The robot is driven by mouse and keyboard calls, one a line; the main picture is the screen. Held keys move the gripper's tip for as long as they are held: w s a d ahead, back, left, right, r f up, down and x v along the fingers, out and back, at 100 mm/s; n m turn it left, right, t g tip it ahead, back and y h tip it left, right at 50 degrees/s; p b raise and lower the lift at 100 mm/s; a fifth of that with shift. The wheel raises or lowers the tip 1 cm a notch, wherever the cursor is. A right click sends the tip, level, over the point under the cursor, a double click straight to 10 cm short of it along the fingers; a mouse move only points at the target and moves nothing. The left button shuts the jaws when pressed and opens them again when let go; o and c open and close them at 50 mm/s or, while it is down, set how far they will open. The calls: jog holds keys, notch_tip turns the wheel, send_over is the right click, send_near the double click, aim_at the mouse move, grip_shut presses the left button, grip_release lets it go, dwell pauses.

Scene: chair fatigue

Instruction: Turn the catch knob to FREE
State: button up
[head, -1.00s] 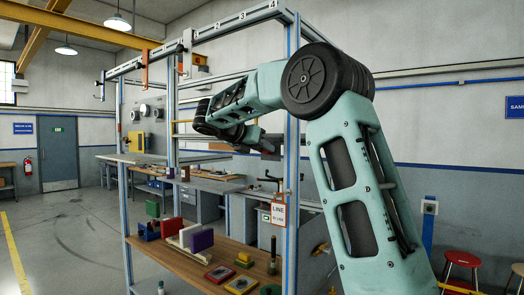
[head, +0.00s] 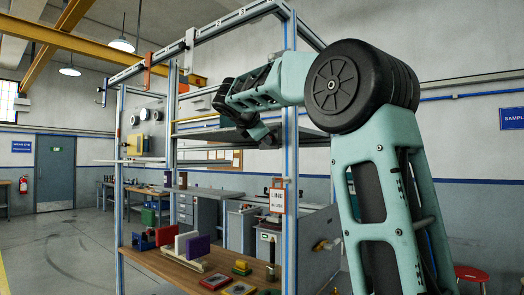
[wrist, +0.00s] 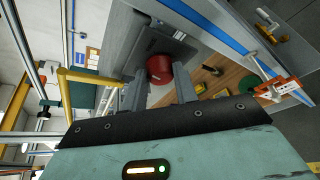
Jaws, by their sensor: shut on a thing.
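A round red knob (wrist: 160,67) shows in the wrist view, against a dark grey plate (wrist: 158,42). My gripper (wrist: 161,80) has one finger on each side of the knob and is shut on it. The fingers cover part of the knob's sides. I cannot read any marking or the knob's turned position. In the head view my forearm reaches left across the rack's right post; the knob and fingertips cannot be made out there.
The rack's wooden lower shelf (head: 165,268) holds several coloured blocks, including a purple one (head: 197,247). A grey shelf (head: 215,134) lies beside my wrist. A LINE sign (head: 277,200) hangs on the right post (head: 291,235). Open floor (head: 50,250) lies at the left.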

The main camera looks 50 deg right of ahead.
jog(key=m+t+b, duration=0.1)
jog(key=m+b, duration=0.1)
jog(key=b, duration=0.3)
jog(key=m+t+h+b, duration=0.1)
jog(key=m+b, duration=0.1)
jog(key=b, duration=0.2)
jog(key=shift+s+f+m+t+b, duration=0.15)
jog(key=shift+f+m+t+b, duration=0.2)
jog(key=shift+f+m+t, duration=0.05)
jog(key=shift+r, duration=0.1)
jog(key=o, duration=1)
jog(key=shift+c, duration=0.2)
jog(key=b+v, duration=0.3)
jog(key=v, duration=1.4)
jog(key=shift+a, duration=0.25)
